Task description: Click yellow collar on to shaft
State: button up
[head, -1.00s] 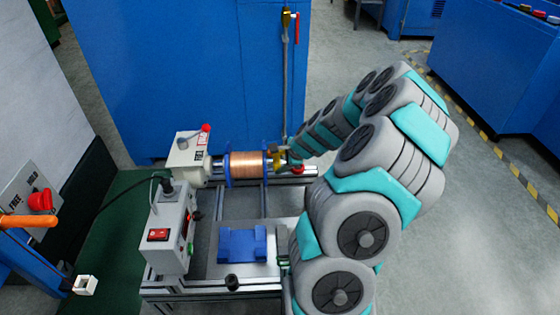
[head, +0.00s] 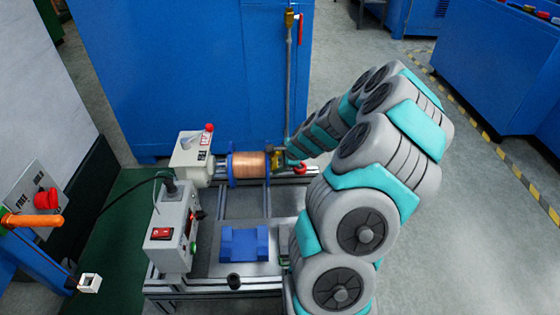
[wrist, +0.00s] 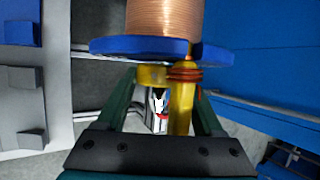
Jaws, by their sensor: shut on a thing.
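The yellow collar (wrist: 151,76) is between my gripper's fingers, close against the blue flange (wrist: 110,47) of the copper-wound spool (wrist: 163,18) in the wrist view. A yellow upright part (wrist: 181,108) with orange-brown bands stands beside it, also between the fingers. My gripper (wrist: 166,80) is shut on the collar. In the head view, my gripper (head: 284,158) and the yellow piece (head: 277,158) are at the spool's right end. The spool (head: 248,165) lies level beside the grey motor housing (head: 190,158). The shaft end is mostly hidden; I cannot tell if the collar is seated.
A red knob (head: 299,169) sits just right of the spool. A control box (head: 172,235) and a blue block (head: 245,243) are on the frame in front. A blue cabinet (head: 190,75) stands close behind, with a vertical pipe (head: 289,75).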

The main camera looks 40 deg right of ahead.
jog(key=shift+w+a, duration=0.2)
jog(key=shift+a, duration=0.1)
dwell(0.5)
jog(key=o, duration=1.4)
jog(key=shift+r, duration=0.15)
jog(key=shift+s+a+r+p, duration=0.15)
jog(key=shift+s+r+p, duration=0.15)
jog(key=shift+r+p, duration=0.25)
jog(key=shift+s+a+r+p, duration=0.2)
jog(key=shift+s+r+p, duration=0.1)
jog(key=shift+r, duration=0.35)
jog(key=shift+s+a+r+p, duration=0.15)
jog(key=shift+s+r+p, duration=0.1)
jog(key=shift+r+p, duration=0.3)
jog(key=shift+s+a+r+p, duration=0.2)
jog(key=shift+s+r+p, duration=0.15)
jog(key=shift+r, duration=0.35)
jog(key=shift+s+a+r+p, duration=0.3)
jog(key=shift+s+r, duration=0.1)
jog(key=shift+r, duration=0.25)
jog(key=shift+s+a+r+p, duration=0.15)
jog(key=shift+s+r+p, duration=0.2)
jog(key=shift+r, duration=0.35)
